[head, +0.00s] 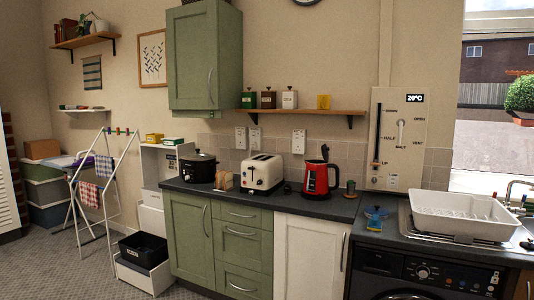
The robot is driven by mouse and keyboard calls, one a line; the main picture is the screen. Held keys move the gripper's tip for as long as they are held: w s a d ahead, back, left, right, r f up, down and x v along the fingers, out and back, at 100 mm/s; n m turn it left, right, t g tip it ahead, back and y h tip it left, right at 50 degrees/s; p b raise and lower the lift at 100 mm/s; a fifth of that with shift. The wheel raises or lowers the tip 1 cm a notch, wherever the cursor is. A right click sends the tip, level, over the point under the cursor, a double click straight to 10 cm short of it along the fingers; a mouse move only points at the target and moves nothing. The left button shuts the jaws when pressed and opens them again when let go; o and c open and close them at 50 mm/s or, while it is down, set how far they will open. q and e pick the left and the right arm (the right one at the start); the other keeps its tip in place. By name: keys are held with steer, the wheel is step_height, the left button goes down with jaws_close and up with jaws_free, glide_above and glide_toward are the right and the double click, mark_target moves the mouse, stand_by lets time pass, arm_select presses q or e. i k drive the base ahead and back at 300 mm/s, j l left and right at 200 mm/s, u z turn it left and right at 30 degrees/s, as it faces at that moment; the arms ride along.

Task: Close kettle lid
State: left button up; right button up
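A red and black kettle (317,180) stands on the dark worktop (292,197), between the toaster and the wall panel. Its black lid (325,152) appears tilted up above the body, though it is small in the view. The black handle is on the right side of the kettle. Neither of my grippers is in view.
A cream toaster (262,174) and a black slow cooker (198,167) stand left of the kettle. A small dark green item (351,187) is close on its right. A wooden shelf (310,112) is above. A white dish rack (463,215) is at the sink.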

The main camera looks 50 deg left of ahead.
mark_target(325, 149)
steer(key=u, duration=1.3)
steer(key=i+j, duration=0.1)
steer(key=i, duration=0.35)
